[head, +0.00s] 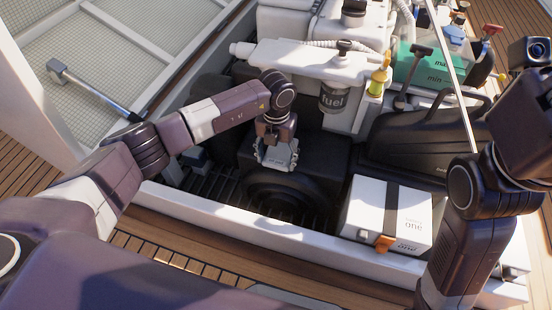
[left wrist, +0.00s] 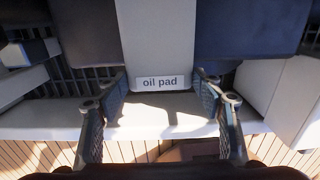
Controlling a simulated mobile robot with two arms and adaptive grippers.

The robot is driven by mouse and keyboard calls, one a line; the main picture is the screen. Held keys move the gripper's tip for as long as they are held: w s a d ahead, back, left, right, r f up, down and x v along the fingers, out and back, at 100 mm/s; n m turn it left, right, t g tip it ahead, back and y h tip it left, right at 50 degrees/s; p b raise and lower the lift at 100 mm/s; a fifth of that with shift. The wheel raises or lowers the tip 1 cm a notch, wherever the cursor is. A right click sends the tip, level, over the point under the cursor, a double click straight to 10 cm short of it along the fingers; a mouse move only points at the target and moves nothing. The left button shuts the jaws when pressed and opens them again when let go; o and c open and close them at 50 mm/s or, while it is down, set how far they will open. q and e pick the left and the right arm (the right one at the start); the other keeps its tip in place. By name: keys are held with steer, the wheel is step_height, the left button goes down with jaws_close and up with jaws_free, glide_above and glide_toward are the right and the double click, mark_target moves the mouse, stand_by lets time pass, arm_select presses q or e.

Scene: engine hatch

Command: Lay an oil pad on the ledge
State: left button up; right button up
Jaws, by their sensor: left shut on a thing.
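My left gripper (head: 277,160) reaches down inside the engine hatch, above the dark engine parts. In the left wrist view its two fingers stand on either side of a pale grey-white oil pad (left wrist: 158,45), shut on it. The pad carries a printed "oil pad" label. In the head view only a small pale part shows at the fingers. A white ledge-like rim (head: 230,225) runs along the hatch's near side; it also shows in the left wrist view (left wrist: 160,118), beyond the pad's labelled end. I cannot tell whether this is the ledge meant. My right gripper's fingers are not in view.
A white box with a dark strap (head: 367,215) stands right of the gripper, inside the near rim. A fuel filter (head: 333,97) and white tank (head: 310,62) are behind. A green container (head: 415,65) is at back right. A thin prop rod (head: 462,90) crosses the right side.

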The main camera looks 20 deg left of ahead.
arm_select(q)
steer(key=shift+f, duration=0.35)
steer(key=o, duration=1.1)
steer(key=shift+o, duration=0.2)
